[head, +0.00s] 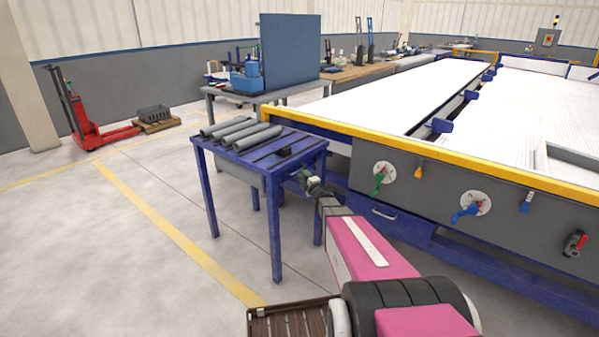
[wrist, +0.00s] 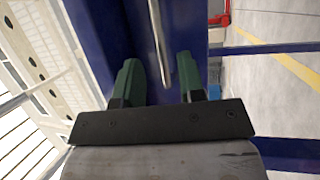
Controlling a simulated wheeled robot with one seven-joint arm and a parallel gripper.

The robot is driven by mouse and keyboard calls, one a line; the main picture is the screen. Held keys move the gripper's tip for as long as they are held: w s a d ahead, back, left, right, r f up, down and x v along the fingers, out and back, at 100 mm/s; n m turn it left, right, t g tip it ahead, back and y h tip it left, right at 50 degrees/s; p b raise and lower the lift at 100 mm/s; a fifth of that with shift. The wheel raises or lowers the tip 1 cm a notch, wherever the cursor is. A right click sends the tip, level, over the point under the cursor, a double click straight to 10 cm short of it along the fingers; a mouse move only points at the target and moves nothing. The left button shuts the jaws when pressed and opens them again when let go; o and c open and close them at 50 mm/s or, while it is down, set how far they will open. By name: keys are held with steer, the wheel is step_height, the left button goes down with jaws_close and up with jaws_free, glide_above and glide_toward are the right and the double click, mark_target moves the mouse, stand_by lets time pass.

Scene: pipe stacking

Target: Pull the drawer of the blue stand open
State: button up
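The blue stand (head: 270,183) is a blue table with grey pipes (head: 238,133) lying on its top, left of centre in the head view. My gripper (head: 303,177) is at the stand's right side, below the top edge. In the wrist view my gripper (wrist: 158,80) has two green fingers spread apart. A thin metal bar handle (wrist: 157,40) on a blue front (wrist: 185,25) runs between them, with a visible gap to each finger. In the head view my arm and the stand's edge hide the handle, and I cannot see any drawer opening.
A long grey machine side with a yellow rail (head: 420,143) stands close to the right of the stand. Below it is a blue panel with a metal handle (head: 384,215). A workbench with a blue board (head: 290,55) stands behind.

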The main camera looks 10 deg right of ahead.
steer(key=x, duration=0.5)
steer(key=shift+w, duration=0.25)
jaws_close()
steer(key=shift+s, duration=0.1)
steer(key=s+d, duration=1.6)
steer(key=s, duration=0.2)
steer(key=shift+s, duration=0.35)
jaws_free()
